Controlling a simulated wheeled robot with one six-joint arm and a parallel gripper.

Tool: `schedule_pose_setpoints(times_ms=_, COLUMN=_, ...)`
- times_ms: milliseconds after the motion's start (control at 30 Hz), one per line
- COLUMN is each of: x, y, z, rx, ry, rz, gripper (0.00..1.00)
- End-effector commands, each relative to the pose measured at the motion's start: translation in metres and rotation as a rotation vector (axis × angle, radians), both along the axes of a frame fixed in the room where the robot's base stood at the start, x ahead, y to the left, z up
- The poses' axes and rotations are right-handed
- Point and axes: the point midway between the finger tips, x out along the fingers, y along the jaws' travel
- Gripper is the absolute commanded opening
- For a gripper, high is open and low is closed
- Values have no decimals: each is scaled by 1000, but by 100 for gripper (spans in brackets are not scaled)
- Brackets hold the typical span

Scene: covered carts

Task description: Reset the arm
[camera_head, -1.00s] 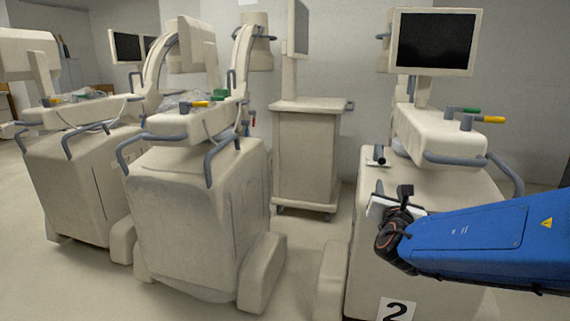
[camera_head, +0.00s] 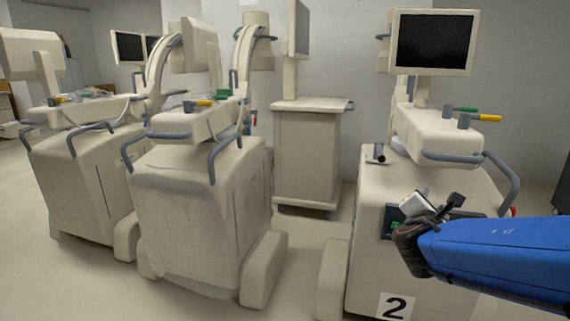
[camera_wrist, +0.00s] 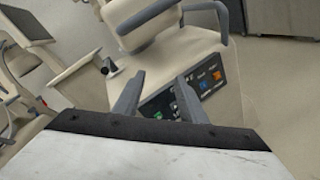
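My blue arm reaches in from the right edge in the head view, in front of the cart labelled "2" (camera_head: 365,262). My gripper (camera_wrist: 160,88) shows in the wrist view as two grey fingers standing well apart, with nothing between them. Beyond the fingers is the cart's dark control panel (camera_wrist: 190,95) with coloured buttons, apart from the fingertips as far as I can tell. In the head view the wrist hides part of this panel, and the fingers are hard to make out.
The cart's monitor (camera_head: 434,42) and grey handle (camera_head: 505,180) stand above and behind my arm. Two more covered carts stand at the left, the nearer one (camera_head: 190,200) in the middle-left. A tall cart (camera_head: 305,160) is at the back. Floor is open in the left foreground.

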Motion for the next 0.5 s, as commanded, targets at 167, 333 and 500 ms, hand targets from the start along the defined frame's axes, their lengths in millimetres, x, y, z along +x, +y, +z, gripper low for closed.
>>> schedule_pose_setpoints(times_ms=167, x=-47, y=-35, z=-16, rx=264, ry=-50, rz=-191, gripper=38)
schedule_pose_setpoints(times_ms=333, x=-95, y=-53, z=-41, rx=534, ry=-96, rz=-377, gripper=38)
schedule_pose_setpoints(times_ms=500, x=-140, y=-53, z=-70, rx=808, ry=-139, rz=-553, gripper=38)
